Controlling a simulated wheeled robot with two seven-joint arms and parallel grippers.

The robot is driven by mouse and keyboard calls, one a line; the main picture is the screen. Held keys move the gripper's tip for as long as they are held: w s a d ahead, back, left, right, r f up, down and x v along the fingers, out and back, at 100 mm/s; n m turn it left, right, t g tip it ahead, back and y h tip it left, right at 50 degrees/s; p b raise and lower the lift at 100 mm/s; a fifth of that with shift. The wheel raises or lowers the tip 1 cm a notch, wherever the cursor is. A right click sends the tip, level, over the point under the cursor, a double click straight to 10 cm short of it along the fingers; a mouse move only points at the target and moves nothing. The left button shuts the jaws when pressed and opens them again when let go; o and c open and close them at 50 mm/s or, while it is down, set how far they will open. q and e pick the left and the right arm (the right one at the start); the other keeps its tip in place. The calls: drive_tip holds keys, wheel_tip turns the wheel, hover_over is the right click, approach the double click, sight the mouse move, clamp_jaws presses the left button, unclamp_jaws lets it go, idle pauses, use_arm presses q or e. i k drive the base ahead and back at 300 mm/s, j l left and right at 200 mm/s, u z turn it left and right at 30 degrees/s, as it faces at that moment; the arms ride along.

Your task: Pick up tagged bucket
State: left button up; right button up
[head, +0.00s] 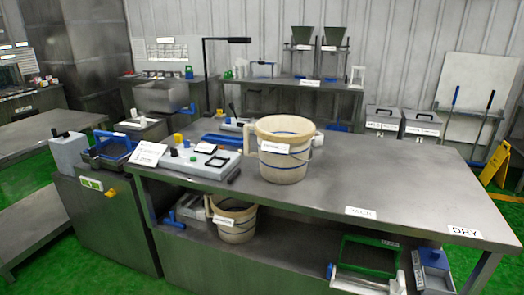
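A cream bucket (285,165) with a blue stripe and a white tag (274,147) stands upright on the grey metal table. A handle juts from its left side. A second, similar cream bucket (238,229) with a white tag (223,221) stands on the shelf under the tabletop, below and left of the first. The tag text is too small to read. Neither of my grippers is in view.
A control panel (195,160) with coloured knobs sits left of the upper bucket. The tabletop (375,175) to its right is mostly clear, with labels PACK (361,213) and DRY (465,232). A green-framed item (370,258) lies on the lower shelf.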

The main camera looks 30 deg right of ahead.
sight(284, 142)
drive_tip(key=z, duration=0.45)
drive_tip(key=i+j+z, duration=0.75)
drive_tip(key=j, duration=0.4)
drive_tip(key=i, duration=0.05)
